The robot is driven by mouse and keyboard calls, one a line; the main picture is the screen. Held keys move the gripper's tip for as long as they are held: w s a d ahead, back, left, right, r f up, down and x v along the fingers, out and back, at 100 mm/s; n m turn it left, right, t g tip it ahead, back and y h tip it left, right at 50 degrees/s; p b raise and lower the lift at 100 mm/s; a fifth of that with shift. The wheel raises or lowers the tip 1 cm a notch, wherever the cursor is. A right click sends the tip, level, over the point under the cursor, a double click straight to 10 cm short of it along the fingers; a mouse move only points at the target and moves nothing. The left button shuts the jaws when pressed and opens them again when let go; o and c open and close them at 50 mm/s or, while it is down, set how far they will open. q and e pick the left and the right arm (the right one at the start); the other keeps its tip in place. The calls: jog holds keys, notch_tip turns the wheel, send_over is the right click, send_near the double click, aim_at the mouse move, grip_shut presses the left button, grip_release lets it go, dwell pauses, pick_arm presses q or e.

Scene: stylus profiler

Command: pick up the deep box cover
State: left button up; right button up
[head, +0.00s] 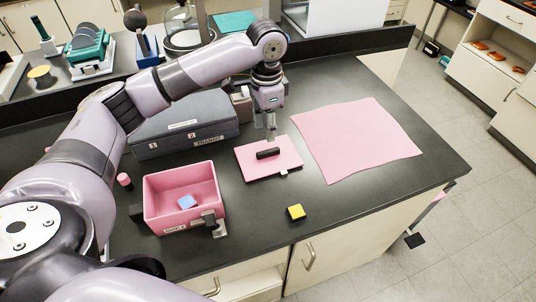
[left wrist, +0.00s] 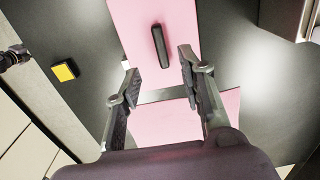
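The deep box cover appears to be the flat pink lid (head: 255,170) with a black bar handle (head: 268,154), lying on the dark bench in the head view. The handle also shows in the left wrist view (left wrist: 160,47), on the pink lid (left wrist: 182,20), ahead of the fingers. My left gripper (head: 270,134) is above the lid, pointing down. In the left wrist view my left gripper (left wrist: 160,68) has its fingers spread, with nothing between them. Contact with the handle is not visible. My right gripper is not in view.
An open pink box (head: 181,178) with a blue block (head: 187,202) inside stands left of the lid. A grey case (head: 185,122) lies behind. A pink mat (head: 357,139) lies to the right. A yellow block (head: 296,212) sits near the front edge.

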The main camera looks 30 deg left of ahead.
aim_at(268, 150)
pick_arm(q)
notch_tip(268, 150, down, 4)
jog(key=shift+w+r, duration=0.15)
jog(key=shift+r, duration=0.05)
jog(key=shift+f+p, duration=0.45)
notch_tip(268, 150, down, 4)
jog(key=shift+d+f+p, duration=0.1)
jog(key=shift+f+p, duration=0.15)
jog(key=shift+p, duration=0.25)
jog(key=shift+c, duration=0.2)
jog(key=shift+c, duration=0.6)
grip_shut()
